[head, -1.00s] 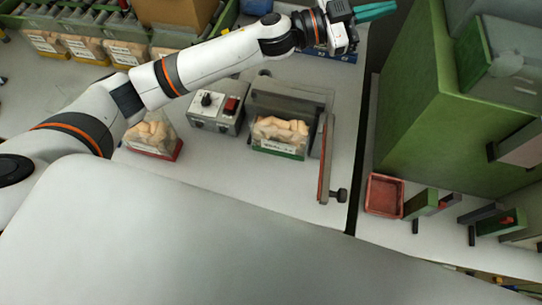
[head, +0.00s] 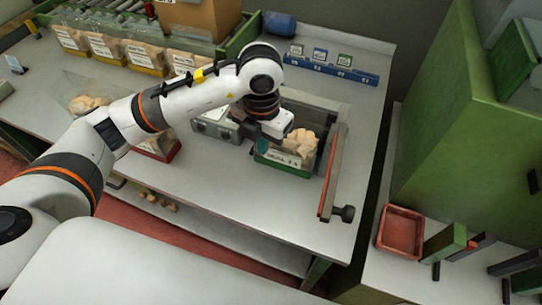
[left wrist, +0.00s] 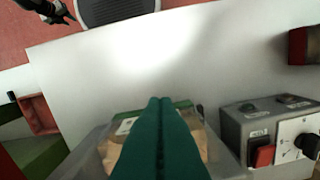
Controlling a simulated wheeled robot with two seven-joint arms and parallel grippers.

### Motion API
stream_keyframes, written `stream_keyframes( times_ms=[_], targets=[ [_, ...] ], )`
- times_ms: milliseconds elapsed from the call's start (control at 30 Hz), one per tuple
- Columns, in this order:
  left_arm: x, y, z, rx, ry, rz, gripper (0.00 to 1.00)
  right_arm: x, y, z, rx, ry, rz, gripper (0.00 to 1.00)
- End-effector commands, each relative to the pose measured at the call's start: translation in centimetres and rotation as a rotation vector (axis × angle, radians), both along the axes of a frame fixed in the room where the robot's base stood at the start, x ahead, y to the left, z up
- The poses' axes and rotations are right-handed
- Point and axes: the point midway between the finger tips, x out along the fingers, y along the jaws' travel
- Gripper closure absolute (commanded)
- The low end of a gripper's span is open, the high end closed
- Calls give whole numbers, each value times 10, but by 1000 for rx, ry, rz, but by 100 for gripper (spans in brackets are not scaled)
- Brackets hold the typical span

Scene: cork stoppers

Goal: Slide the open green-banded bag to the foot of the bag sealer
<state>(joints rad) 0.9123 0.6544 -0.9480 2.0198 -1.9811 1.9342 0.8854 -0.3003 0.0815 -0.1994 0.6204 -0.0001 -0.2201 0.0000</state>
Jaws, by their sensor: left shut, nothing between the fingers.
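The open green-banded bag (head: 297,144) holds pale cork stoppers and stands at the foot of the bag sealer, beside its long arm (head: 331,172). My left gripper (head: 262,148) is low at the bag's left side, with its teal fingertips partly hidden by the wrist. In the left wrist view the teal fingers (left wrist: 160,135) are closed together and empty, in front of the bag (left wrist: 196,142) and its green band (left wrist: 183,104). They hide the bag's middle, and I cannot tell whether they touch it.
The sealer's grey control box (left wrist: 268,132) with a red switch stands beside the bag. A red-banded bag (head: 168,152) is to the left, partly behind my arm. A red tray (head: 401,232) is at the right. The bench (head: 250,200) in front of the bag is clear.

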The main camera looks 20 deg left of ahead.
Motion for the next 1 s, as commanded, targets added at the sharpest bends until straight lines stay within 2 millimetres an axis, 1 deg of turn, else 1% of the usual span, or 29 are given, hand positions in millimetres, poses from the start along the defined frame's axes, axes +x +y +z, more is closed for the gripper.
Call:
stream_keyframes(
  times_ms=[167,500,600,700,833,1000],
  targets=[
    [-2,0,-25,0,8,0,100,0,4,5,5,0,-2,65],
    [-2,-1,-98,-2,8,0,100,0,5,14,6,0,-1,65],
    [17,-6,-94,-4,2,1,100,0,5,19,6,0,0,65],
    [28,-8,-94,-4,3,1,100,0,4,22,5,0,-1,65],
    [36,-10,-95,-4,3,0,100,0,3,23,3,1,0,65],
    [39,-10,-96,-3,3,-1,100,0,0,23,0,1,1,65]
  ],
)
